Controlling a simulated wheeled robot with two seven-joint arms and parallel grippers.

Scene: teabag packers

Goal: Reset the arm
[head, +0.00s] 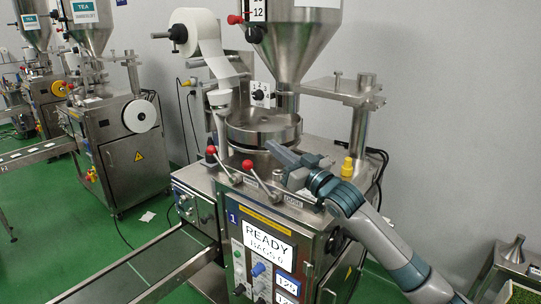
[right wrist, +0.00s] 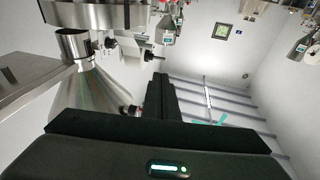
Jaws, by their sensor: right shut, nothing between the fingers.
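My right arm (head: 389,244) comes in from the lower right in the head view and reaches over the top of the tea packing machine (head: 283,221). My right gripper (head: 273,149) is shut and empty, just in front of the round steel pan (head: 262,127) and above the red-knobbed levers. I cannot tell whether it touches the pan. In the right wrist view its dark fingers (right wrist: 159,90) are together, pointing away from the camera. My left gripper is not in view.
Red-knobbed levers (head: 248,166) and a yellow knob (head: 347,167) stand near my right gripper. A steel hopper (head: 297,45) hangs above the pan. A paper roll (head: 196,33) is at the upper left. The display (head: 268,244) reads READY, BAGS 0. Another packer (head: 128,145) stands farther left.

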